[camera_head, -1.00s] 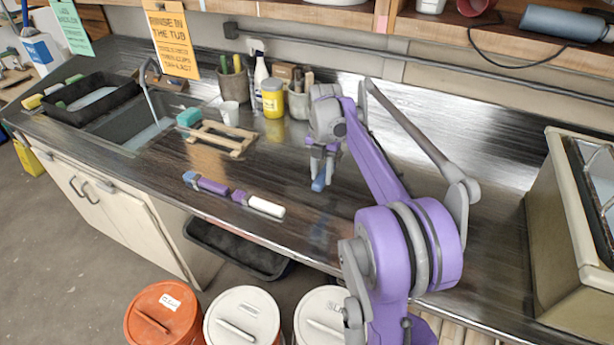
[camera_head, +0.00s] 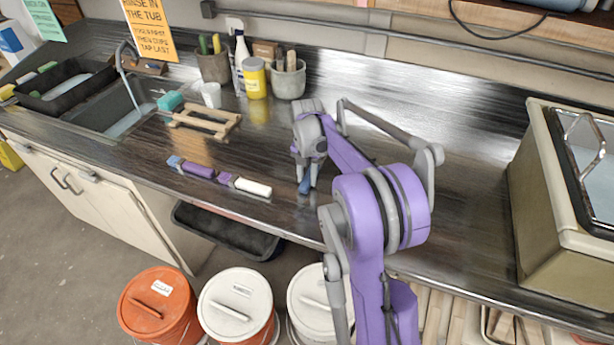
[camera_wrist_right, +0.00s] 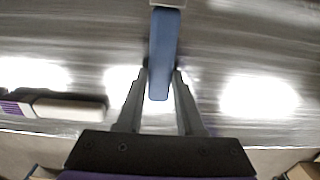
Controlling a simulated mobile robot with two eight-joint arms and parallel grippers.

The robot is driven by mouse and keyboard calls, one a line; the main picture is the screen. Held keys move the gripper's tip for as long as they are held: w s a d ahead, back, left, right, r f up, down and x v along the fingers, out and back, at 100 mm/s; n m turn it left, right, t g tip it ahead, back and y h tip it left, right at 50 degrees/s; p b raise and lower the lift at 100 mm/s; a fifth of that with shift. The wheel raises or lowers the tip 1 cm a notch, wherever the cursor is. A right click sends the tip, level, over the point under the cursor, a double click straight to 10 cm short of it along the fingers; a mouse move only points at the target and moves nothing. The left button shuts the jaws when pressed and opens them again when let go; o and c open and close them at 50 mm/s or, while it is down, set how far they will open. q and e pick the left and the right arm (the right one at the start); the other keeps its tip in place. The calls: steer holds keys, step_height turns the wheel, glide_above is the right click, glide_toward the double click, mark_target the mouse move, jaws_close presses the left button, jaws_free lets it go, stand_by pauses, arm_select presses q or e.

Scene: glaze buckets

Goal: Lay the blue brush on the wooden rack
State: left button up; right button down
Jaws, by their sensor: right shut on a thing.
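The blue brush (camera_wrist_right: 166,45) is between the fingertips of my right gripper (camera_wrist_right: 161,75) in the right wrist view, its blue handle running up to a pale collar at the top edge. In the head view my right gripper (camera_head: 307,181) points down over the counter near its front edge, with a little of the blue brush (camera_head: 304,187) showing below the fingers. Whether the brush touches the counter I cannot tell. The wooden rack (camera_head: 181,123) lies empty on the counter, left of and behind this gripper. My left gripper is out of view.
A purple-handled brush (camera_head: 198,169) and a white one (camera_head: 253,187) lie along the front edge, left of my gripper. A white cup (camera_head: 211,95), yellow jar (camera_head: 255,80) and grey crock (camera_head: 288,82) stand behind. The counter (camera_head: 440,190) to the right is clear.

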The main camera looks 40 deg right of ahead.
steer(key=shift+f, duration=0.15)
steer(key=c, duration=0.5)
jaws_free()
steer(key=shift+c, duration=0.2)
